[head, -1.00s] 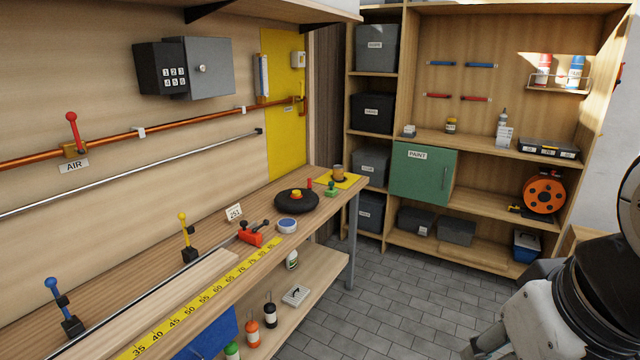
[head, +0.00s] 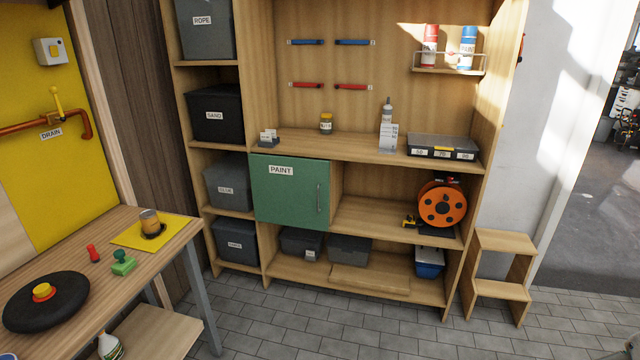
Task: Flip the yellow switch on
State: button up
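The yellow-handled lever switch on the workbench is out of view now. The bench's right end (head: 128,268) shows at lower left. Other yellow things are in view: a valve lever (head: 57,101) above a DRAIN label, and a yellow-topped knob (head: 42,291) on a black disc (head: 62,306). A small white box (head: 51,51) with a yellowish spot hangs on the yellow panel (head: 35,185). My gripper is not in view.
A green stamp-like piece (head: 123,263), a red piece (head: 93,253) and a can on a yellow mat (head: 178,231) occupy the bench end. Shelving with a green PAINT door (head: 290,205) stands behind. A wooden step stool (head: 503,265) stands right. Tiled floor (head: 340,325) in front is clear.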

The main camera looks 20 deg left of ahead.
aim_at(53, 49)
jog(key=i+l+u, duration=0.1)
jog(key=i+u, duration=0.2)
jog(key=i, duration=0.2)
jog(key=i+l+u, duration=0.3)
jog(key=i, duration=0.2)
jog(key=i+l+u, duration=0.25)
jog(key=i, duration=0.2)
jog(key=i+l+u, duration=0.25)
jog(key=u, duration=0.2)
jog(key=i+l+u, duration=0.3)
jog(key=u, duration=0.2)
jog(key=i+l+u, duration=0.15)
jog(key=l+u, duration=0.3)
jog(key=i+l+u, duration=0.1)
jog(key=l+u, duration=0.7)
jog(key=l, duration=0.25)
